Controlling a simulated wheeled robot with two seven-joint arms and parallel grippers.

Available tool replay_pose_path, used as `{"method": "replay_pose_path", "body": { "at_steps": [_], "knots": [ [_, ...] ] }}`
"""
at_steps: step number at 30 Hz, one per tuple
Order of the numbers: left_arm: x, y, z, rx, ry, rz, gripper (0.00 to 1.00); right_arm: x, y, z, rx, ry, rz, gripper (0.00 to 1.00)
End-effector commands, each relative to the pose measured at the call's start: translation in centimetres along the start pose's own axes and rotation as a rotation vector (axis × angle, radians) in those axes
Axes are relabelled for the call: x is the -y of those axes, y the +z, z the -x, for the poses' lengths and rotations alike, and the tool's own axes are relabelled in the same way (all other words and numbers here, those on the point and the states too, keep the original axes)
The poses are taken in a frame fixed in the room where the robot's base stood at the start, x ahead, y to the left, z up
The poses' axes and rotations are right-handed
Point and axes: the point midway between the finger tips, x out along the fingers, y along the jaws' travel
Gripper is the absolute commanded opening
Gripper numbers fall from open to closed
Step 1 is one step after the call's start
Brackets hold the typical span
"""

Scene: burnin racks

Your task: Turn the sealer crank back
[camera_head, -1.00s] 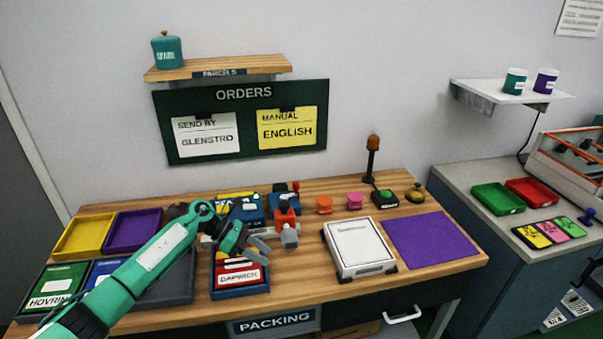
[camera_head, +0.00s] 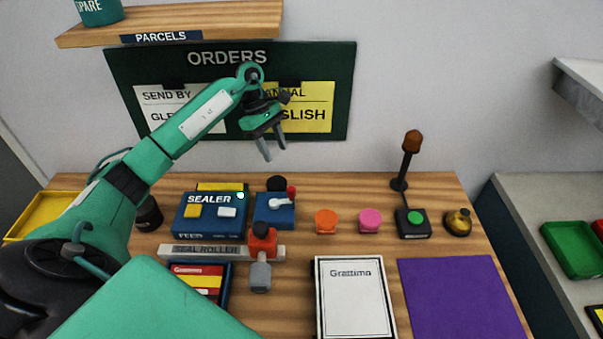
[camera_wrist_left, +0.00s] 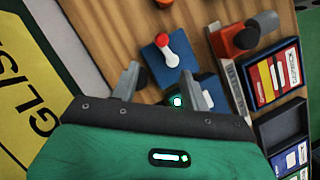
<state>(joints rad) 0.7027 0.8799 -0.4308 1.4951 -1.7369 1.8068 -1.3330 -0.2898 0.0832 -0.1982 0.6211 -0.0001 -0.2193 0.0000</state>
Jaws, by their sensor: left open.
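The sealer (camera_head: 210,213) is a blue box with yellow and white keys and a lit green dot at its corner. Right beside it is the crank, a white lever (camera_head: 281,203) with a red knob, on a blue block (camera_head: 272,217). The lever lies toward the right with its knob at the right end. In the left wrist view the red-knobbed white lever (camera_wrist_left: 168,50) sits beyond the fingers. My left gripper (camera_head: 273,152) is open and empty, raised above and behind the crank in front of the orders board. My right gripper is not in view.
The seal roller bar (camera_head: 190,250) with its orange-and-grey slider (camera_head: 262,243) lies in front of the crank. Orange (camera_head: 326,220) and pink (camera_head: 370,219) pieces stand to the right. A white-topped tray (camera_head: 350,295) and purple mat (camera_head: 455,295) are nearer. The orders board (camera_head: 160,72) is behind.

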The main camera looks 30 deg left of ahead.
Motion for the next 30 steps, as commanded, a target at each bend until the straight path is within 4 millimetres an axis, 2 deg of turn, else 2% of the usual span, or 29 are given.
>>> {"method": "replay_pose_path", "body": {
  "at_steps": [3,8,15,21,25,30],
  "knots": [
    [0.0,0.1,-1.1,0.002,-0.003,0.001,0.46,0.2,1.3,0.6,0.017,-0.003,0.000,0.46],
    [0.1,0.2,-3.9,0.005,-0.005,0.001,0.46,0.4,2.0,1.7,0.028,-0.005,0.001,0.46],
    [0.1,0.3,-9.0,0.005,-0.004,0.002,0.46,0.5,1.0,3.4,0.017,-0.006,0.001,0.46],
    [0.0,0.2,-12.2,0.004,-0.002,0.002,0.46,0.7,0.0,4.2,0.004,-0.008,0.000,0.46],
    [0.0,0.1,-13.2,0.003,0.000,0.001,0.46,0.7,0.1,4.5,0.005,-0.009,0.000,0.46],
    [0.0,0.0,-13.7,0.001,0.000,0.001,0.46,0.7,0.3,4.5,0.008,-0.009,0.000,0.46]
  ]
}}
